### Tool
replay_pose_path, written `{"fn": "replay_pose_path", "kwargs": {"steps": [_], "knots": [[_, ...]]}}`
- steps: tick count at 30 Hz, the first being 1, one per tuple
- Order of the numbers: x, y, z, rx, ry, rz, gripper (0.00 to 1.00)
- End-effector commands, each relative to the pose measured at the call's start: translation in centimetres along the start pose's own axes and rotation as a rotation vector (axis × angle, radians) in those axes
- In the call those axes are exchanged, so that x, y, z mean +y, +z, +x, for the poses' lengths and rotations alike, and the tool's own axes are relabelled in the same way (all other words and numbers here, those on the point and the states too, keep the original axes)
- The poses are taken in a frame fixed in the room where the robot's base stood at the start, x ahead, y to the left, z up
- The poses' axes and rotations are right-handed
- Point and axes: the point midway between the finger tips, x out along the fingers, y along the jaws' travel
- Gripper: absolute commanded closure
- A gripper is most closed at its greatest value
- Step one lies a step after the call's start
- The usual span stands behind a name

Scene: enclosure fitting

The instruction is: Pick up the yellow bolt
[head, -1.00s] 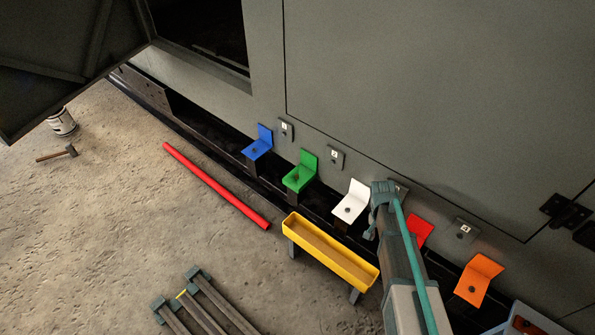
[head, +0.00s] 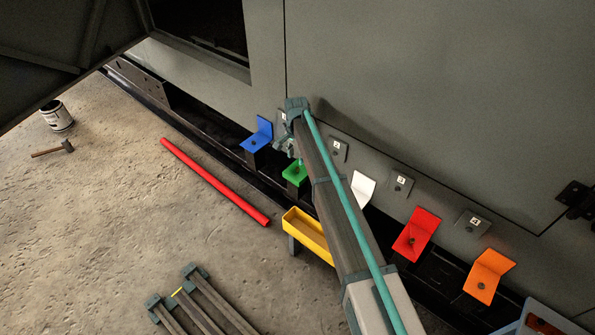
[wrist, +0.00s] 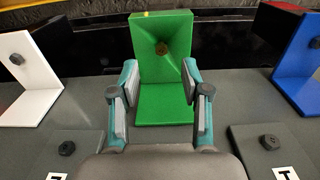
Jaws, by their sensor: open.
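I cannot make out a bolt that is clearly yellow in either view. My gripper (head: 288,147) is near the green bracket (head: 295,174), whose upper part the arm partly hides. In the wrist view, my gripper (wrist: 159,80) is open and empty, its two fingers on either side of the green bracket (wrist: 165,100). A small brownish bolt head (wrist: 161,48) sits on the bracket's far plate, beyond the fingertips. Whether the fingers touch the bracket, I cannot tell.
Blue (head: 256,136), white (head: 362,187), red (head: 416,234) and orange (head: 488,275) brackets line the rail. A yellow tray (head: 306,233) stands in front, partly behind my arm. A red bar (head: 214,182) lies on the floor. Grey numbered tabs (head: 401,181) sit along the enclosure wall.

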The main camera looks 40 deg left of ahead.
Motion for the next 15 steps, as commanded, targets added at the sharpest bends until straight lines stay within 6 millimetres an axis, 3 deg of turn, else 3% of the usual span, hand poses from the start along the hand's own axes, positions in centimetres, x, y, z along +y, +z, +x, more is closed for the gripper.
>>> {"fn": "replay_pose_path", "kwargs": {"steps": [15], "knots": [[-0.2,-0.4,5.2,-0.001,0.002,-0.001,0.53]]}}
